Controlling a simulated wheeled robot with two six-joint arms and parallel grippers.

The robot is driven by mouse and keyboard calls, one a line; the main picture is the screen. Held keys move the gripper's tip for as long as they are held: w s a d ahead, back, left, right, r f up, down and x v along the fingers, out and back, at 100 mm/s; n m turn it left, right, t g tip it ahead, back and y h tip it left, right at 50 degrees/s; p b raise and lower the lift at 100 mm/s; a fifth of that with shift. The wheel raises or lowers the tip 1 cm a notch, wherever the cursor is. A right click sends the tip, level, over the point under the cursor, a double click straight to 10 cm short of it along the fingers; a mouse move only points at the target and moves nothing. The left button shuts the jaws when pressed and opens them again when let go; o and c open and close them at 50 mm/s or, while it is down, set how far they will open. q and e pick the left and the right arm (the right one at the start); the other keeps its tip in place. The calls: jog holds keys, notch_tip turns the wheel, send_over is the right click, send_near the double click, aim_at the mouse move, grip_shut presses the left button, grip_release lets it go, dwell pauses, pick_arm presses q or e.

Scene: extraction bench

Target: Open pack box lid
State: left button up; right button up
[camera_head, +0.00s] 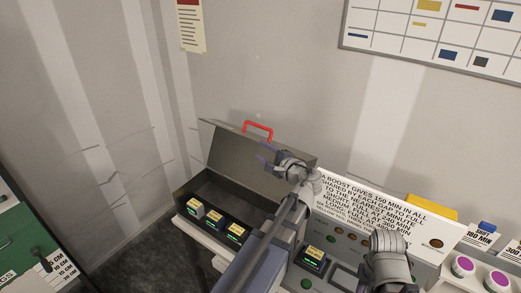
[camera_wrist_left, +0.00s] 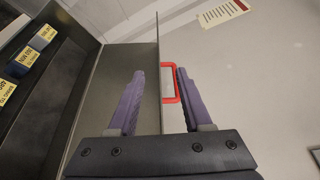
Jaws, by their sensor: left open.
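The pack box (camera_head: 222,197) is a dark grey case in the head view. Its lid (camera_head: 245,152) stands raised at the back, and the inside is partly visible. A red handle (camera_head: 258,130) sticks up at the lid's far edge. My left gripper (camera_head: 268,155) is open at the lid. In the left wrist view, its purple fingers (camera_wrist_left: 158,98) lie on either side of the lid's edge (camera_wrist_left: 158,60), with the red handle (camera_wrist_left: 174,82) showing between them. Whether a finger touches the lid cannot be told. My right arm shows at the lower right, but its fingers do not.
Several packs with yellow labels, one here (camera_head: 214,217), stand in a row along the box's front. Another pack (camera_head: 313,258) sits on the console to the right. A white sign (camera_head: 375,205) stands behind the console. Purple-topped items (camera_head: 464,265) are at far right.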

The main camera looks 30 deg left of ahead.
pick_arm(q)
jog(key=shift+v, duration=0.8)
jog(key=s+d+f+n+g+h+b, duration=0.1)
jog(key=s+d+f+n+h+b, duration=0.2)
jog(key=d+f, duration=0.5)
jog(key=s+d+f+n+g+h+b, duration=0.15)
jog(key=s+d+f+h+b, duration=0.3)
jog(key=f, duration=0.85)
jog(key=s+d+f+g+h+b, duration=0.2)
jog(key=s+d+f, duration=0.4)
jog(key=d, duration=0.3)
jog(key=s+d+f+n+g+h+b, duration=0.1)
jog(key=s+d+f+h+b, duration=0.3)
jog(key=d, duration=0.5)
notch_tip(320, 180, down, 3)
jog(key=shift+s+r+g+b, duration=0.15)
jog(key=shift+s+g+b, duration=0.6)
jog(key=shift+s, duration=0.2)
jog(key=shift+a, duration=0.1)
